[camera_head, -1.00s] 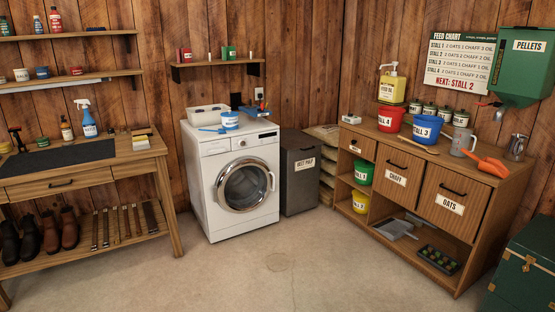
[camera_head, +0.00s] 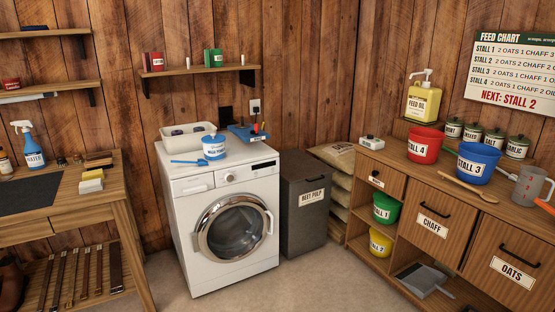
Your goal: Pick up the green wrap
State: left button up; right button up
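A green item (camera_head: 213,59) stands upright on the wooden wall shelf (camera_head: 200,70) above the washing machine. It looks like a wrap, though it is small in view and its label is too small to read. A similar red item (camera_head: 153,61) stands at the left end of the same shelf. Narrow white things (camera_head: 189,62) stand beside them. Neither of my grippers is in view.
Below the shelf is a white washing machine (camera_head: 228,225) with a tray (camera_head: 188,136), a white-and-blue tub (camera_head: 214,147) and a blue caddy (camera_head: 249,133) on top. A workbench (camera_head: 88,212) stands left, a feed cabinet (camera_head: 398,178) right. Floor in front is open.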

aim_at(213, 57)
jog(key=i, duration=2.35)
jog(key=u, duration=0.35)
